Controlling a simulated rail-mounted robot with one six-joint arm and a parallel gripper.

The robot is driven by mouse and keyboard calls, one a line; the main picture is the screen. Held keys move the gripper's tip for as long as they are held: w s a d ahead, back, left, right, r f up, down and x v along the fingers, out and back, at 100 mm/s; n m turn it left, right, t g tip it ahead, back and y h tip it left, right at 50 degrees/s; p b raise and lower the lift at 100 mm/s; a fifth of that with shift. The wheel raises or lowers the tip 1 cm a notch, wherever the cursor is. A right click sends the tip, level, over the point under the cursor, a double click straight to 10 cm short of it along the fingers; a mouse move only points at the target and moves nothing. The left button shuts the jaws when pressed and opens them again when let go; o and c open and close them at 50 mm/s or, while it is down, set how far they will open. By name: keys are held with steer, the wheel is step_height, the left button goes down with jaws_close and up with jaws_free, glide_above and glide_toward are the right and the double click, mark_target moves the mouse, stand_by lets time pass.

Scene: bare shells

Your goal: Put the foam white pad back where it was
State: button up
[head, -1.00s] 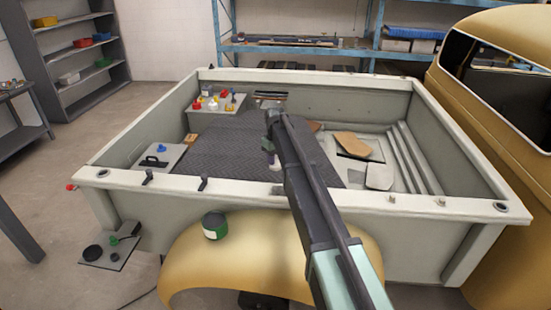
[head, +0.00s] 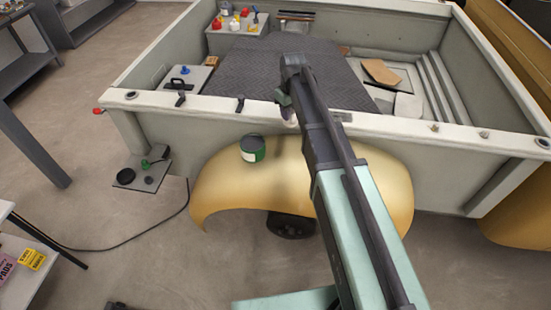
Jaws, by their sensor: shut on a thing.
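My gripper (head: 287,110) is at the near side wall of the truck bed, in front of the bed's dark ribbed floor mat. It is shut on a small pale thing (head: 291,121), which fits the foam white pad. The arm hides part of it, and its shape is too small to make out. I cannot tell whether it touches the wall's top edge.
A green can (head: 252,149) stands on the yellow fender (head: 235,185) just below my gripper. The near wall's rim (head: 200,105) carries several small fittings. At lower left, a table holds a yellow box (head: 33,260) and a pink box (head: 8,282) marked "PADS".

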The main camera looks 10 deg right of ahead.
steer(key=f+b, duration=1.6)
steer(key=shift+d, duration=0.35)
step_height(320, 180, down, 4)
steer(key=b, duration=0.4)
steer(key=shift+f+b, duration=0.25)
steer(key=shift+b, duration=0.05)
steer(key=shift+r+p, duration=0.3)
steer(key=shift+f, duration=0.2)
steer(key=o, duration=0.8)
steer(key=shift+o, duration=0.2)
steer(key=shift+r, duration=0.15)
